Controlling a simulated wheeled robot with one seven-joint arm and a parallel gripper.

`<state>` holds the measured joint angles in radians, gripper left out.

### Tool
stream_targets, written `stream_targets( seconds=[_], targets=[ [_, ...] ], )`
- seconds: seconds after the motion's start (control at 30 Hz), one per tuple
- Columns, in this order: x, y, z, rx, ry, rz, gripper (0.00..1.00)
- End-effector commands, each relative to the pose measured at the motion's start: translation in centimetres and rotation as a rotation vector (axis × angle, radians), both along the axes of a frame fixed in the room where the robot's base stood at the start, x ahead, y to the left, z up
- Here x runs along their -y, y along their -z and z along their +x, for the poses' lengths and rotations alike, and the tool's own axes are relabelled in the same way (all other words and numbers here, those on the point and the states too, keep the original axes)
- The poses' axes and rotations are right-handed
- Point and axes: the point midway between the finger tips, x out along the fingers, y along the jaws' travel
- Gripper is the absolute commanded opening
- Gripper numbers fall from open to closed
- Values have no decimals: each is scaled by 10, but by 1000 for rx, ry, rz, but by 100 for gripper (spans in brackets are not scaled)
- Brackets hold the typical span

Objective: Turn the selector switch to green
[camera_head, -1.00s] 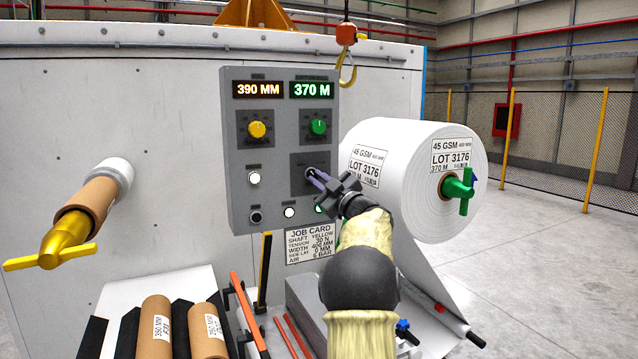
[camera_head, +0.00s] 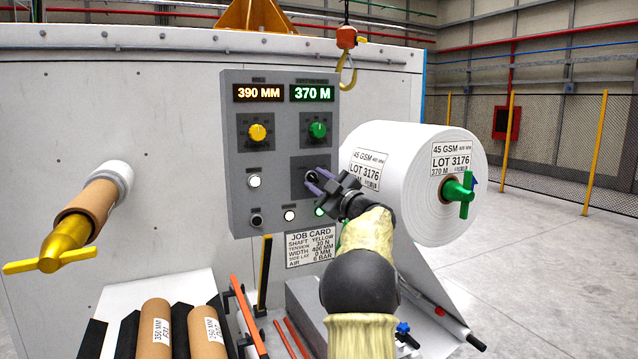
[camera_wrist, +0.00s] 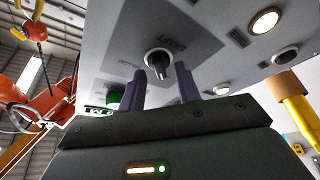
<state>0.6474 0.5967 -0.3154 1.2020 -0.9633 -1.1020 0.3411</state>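The selector switch (camera_head: 311,177) is a small black knob on a darker square plate on the right of the grey control panel (camera_head: 240,205). My gripper (camera_head: 316,181) is at the plate in the head view. In the wrist view my gripper (camera_wrist: 160,70) is open, one purple finger on each side of the knob. I cannot tell whether either finger touches it. My fingers partly hide the switch in the head view.
Above are a yellow knob (camera_head: 258,132) and a green knob (camera_head: 318,131). A lit white button (camera_head: 254,181) and a green light (camera_head: 320,211) are nearby. The paper roll (camera_head: 400,165) stands close right of my arm. A hoist hook (camera_head: 347,70) hangs above the panel's right edge.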

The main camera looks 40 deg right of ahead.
Motion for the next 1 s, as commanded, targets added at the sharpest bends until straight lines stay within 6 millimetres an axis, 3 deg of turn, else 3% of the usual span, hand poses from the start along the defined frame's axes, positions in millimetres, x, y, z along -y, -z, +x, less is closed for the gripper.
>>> stream_targets(
  seconds=[0.23, 0.37, 1.0],
  targets=[
    [2, 4, -3, -5, 3, 2, 33],
    [3, 9, -16, -5, 5, 2, 33],
    [9, 42, -134, -3, 4, 2, 33]
  ],
)
